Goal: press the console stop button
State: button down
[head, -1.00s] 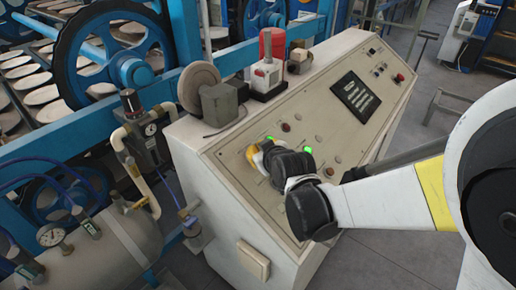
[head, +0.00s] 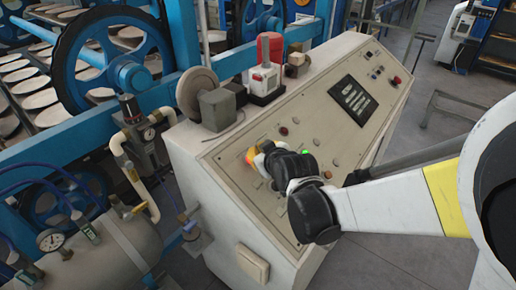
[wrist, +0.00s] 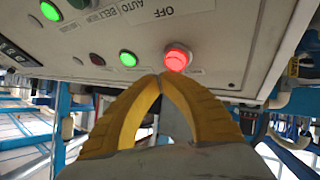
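The sloped cream console (head: 330,112) stands in the middle of the head view. A round red button (wrist: 177,58), lit, sits beside the label OFF in the wrist view. In the head view its red-orange glow (head: 251,155) shows at the console's near left end, partly hidden by my gripper. My gripper (wrist: 162,78) has yellow fingers that meet at the tips with nothing between them. The tips are right by the red button's lower edge; I cannot tell whether they touch it. My gripper (head: 262,149) is over the panel in the head view.
Lit green buttons (wrist: 128,58) and (wrist: 50,10) and a dark red button (wrist: 97,59) are on the same panel. A dark display (head: 354,99), a red-and-white device (head: 266,72) and a grey block (head: 218,109) are on the console. A tank (head: 105,250) stands at left.

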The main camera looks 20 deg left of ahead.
jog(key=shift+s+d+r+p, duration=0.15)
jog(key=shift+d+r+p, duration=0.25)
jog(key=shift+r+p, duration=0.25)
jog(key=shift+s+d+r+p, duration=0.2)
jog(key=shift+d+r+p, duration=0.2)
jog(key=shift+r, duration=0.4)
jog(key=shift+s+d+r+p, duration=0.15)
jog(key=shift+d+r+p, duration=0.2)
jog(key=shift+r+p, duration=0.3)
